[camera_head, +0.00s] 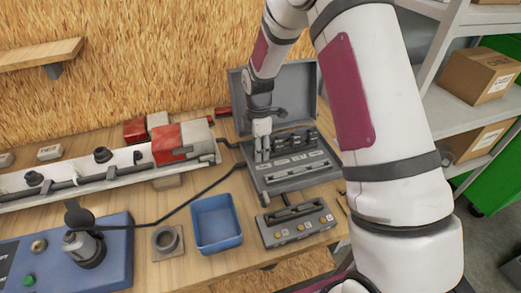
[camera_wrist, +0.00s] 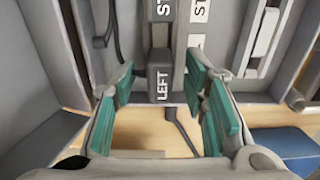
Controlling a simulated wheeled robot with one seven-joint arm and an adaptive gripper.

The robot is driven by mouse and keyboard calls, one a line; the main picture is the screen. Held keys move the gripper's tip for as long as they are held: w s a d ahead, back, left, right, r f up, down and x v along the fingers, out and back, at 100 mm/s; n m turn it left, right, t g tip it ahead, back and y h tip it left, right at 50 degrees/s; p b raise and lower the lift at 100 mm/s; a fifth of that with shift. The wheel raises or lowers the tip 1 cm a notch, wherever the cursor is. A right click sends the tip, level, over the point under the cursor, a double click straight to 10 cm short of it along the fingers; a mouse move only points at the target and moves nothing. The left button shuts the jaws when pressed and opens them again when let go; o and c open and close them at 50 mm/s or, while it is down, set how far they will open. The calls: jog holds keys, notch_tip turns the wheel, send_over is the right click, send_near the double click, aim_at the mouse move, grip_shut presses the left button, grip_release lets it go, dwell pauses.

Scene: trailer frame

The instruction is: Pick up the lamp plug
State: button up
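My gripper (camera_head: 262,150) is at the left part of the open grey case (camera_head: 300,183), pointing down. In the wrist view my gripper (camera_wrist: 162,108) is open, its teal pads apart with nothing held between them. A dark block marked LEFT (camera_wrist: 160,84) lies between and just beyond the pads, with a thin dark cable (camera_wrist: 182,132) below it. I cannot tell whether this block is the lamp plug. In the head view several dark pieces (camera_head: 297,140) sit in the case, partly hidden by my gripper.
A black cable (camera_head: 165,213) runs from a round connector (camera_head: 84,247) on the blue unit (camera_head: 115,270) towards the case. A blue bin (camera_head: 217,240), a ring on a plate (camera_head: 166,241) and a grey control box (camera_head: 295,229) stand in front. The light bar (camera_head: 105,172) lies left.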

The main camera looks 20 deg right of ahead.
grip_shut()
dwell(0.4)
jog(key=shift+w+r, duration=0.1)
jog(key=shift+r, duration=0.5)
notch_tip(320, 180, up, 2)
jog(key=shift+b, duration=0.45)
jog(key=shift+s+a+r, duration=0.2)
jog(key=shift+s+a, duration=0.3)
jog(key=shift+s, duration=0.05)
jog(key=s+a+r, duration=0.4)
jog(key=s+a, duration=0.6)
jog(key=shift+s+a+r, duration=0.15)
jog(key=shift+s, duration=0.1)
